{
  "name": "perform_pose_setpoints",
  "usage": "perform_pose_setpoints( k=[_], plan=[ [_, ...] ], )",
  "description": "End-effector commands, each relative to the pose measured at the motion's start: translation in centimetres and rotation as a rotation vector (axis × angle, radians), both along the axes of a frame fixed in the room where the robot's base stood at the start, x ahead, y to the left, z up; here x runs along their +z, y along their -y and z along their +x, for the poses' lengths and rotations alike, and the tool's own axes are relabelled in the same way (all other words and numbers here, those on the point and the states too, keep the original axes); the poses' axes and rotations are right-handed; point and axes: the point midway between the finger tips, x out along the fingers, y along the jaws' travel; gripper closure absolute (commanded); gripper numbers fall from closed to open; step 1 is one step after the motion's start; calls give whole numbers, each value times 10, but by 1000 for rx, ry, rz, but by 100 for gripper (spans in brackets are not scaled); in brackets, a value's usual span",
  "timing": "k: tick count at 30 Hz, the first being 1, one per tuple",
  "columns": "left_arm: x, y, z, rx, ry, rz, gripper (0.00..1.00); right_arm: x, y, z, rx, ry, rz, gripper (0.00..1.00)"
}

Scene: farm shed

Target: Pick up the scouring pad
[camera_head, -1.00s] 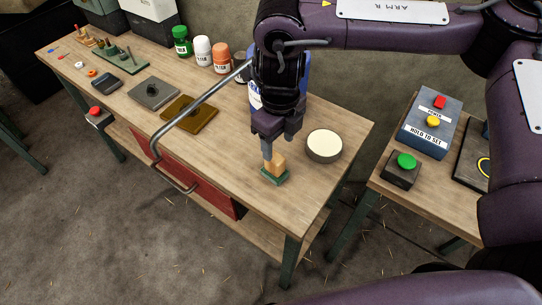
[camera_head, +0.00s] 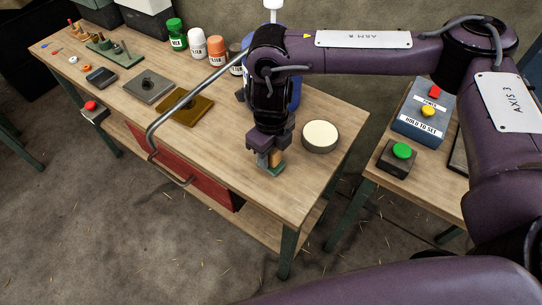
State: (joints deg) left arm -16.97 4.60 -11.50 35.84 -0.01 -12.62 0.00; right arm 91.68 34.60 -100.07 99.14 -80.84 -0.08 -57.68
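The scouring pad (camera_head: 275,169) is a small green slab with a tan block on top. It is on the wooden workbench (camera_head: 240,190) near its front right corner. My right gripper (camera_head: 268,159) points down at it from above, with its fingertips down beside the tan block. The gripper and its fingers hide much of the block. I cannot tell whether the fingers press on it. My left gripper is not in view.
A round cream-topped tin (camera_head: 320,136) stands close right of the gripper. A curved metal bar (camera_head: 195,92) rises across the bench's front edge. A brown plate (camera_head: 187,109) lies to the left. A side table with a button box (camera_head: 421,113) stands at the right.

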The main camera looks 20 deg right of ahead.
Motion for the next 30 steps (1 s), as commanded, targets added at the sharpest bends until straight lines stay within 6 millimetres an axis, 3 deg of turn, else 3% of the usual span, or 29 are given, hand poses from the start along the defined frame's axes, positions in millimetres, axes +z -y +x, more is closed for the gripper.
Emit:
perform_pose_setpoints(
  k=[1, 8, 20, 25, 30],
  plan=[
    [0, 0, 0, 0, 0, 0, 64, 0, 0, 0, 0, 0, 0, 66],
    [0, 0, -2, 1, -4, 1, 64, 0, 0, 0, 0, 1, 1, 94],
    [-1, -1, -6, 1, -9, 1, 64, 11, -1, 1, 0, 2, 2, 94],
    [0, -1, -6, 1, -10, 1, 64, 38, -1, 1, 2, 6, 1, 94],
    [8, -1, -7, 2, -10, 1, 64, 87, 0, 2, 2, 11, 0, 94]
  ],
)
